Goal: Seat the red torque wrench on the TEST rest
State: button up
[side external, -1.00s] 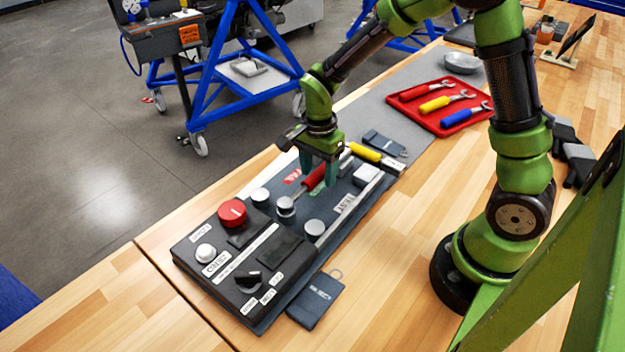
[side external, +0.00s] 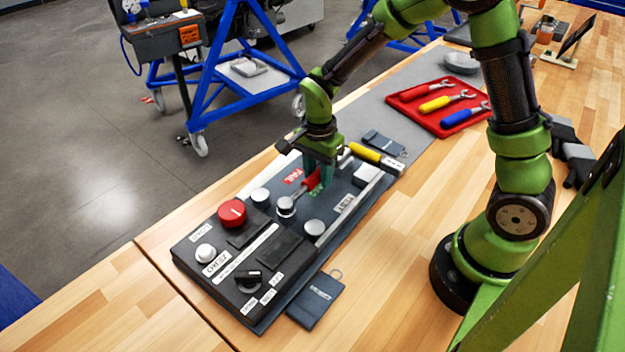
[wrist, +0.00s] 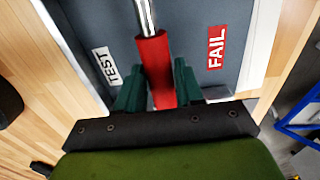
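The red torque wrench (side external: 311,179) lies on the dark test fixture (side external: 335,222), with its metal shaft pointing toward the knobs. In the wrist view its red handle (wrist: 157,75) runs between the two green fingers. My gripper (side external: 318,176) is down over the handle, a finger close against each side, and looks shut on it. The wrench still looks low at the fixture; the fingers hide part of the handle. The TEST label (side external: 347,203) is on the near side and also shows left of the handle in the wrist view (wrist: 105,66). The red FAIL label (side external: 293,176) is on the far side.
A yellow-handled tool (side external: 365,152) lies just beyond my gripper. Silver knobs (side external: 286,206), a white block (side external: 366,174) and a red dial (side external: 232,212) stand up nearby. A red tray (side external: 425,118) with several wrenches is farther back. Bare wood lies to the right.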

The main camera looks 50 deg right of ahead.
aim_at(318, 171)
grip_shut()
jog(key=shift+r, duration=0.75)
jog(key=shift+r, duration=0.8)
jog(key=shift+w+r, duration=0.1)
jog(key=shift+r, duration=0.15)
jog(key=s+r, duration=0.3)
jog(key=s, duration=0.5)
jog(key=shift+w+d+f, duration=0.1)
jog(key=shift+w+f, duration=0.05)
jog(key=shift+f, duration=0.9)
jog(key=shift+w+d+f, duration=0.1)
jog(key=shift+f, duration=0.95)
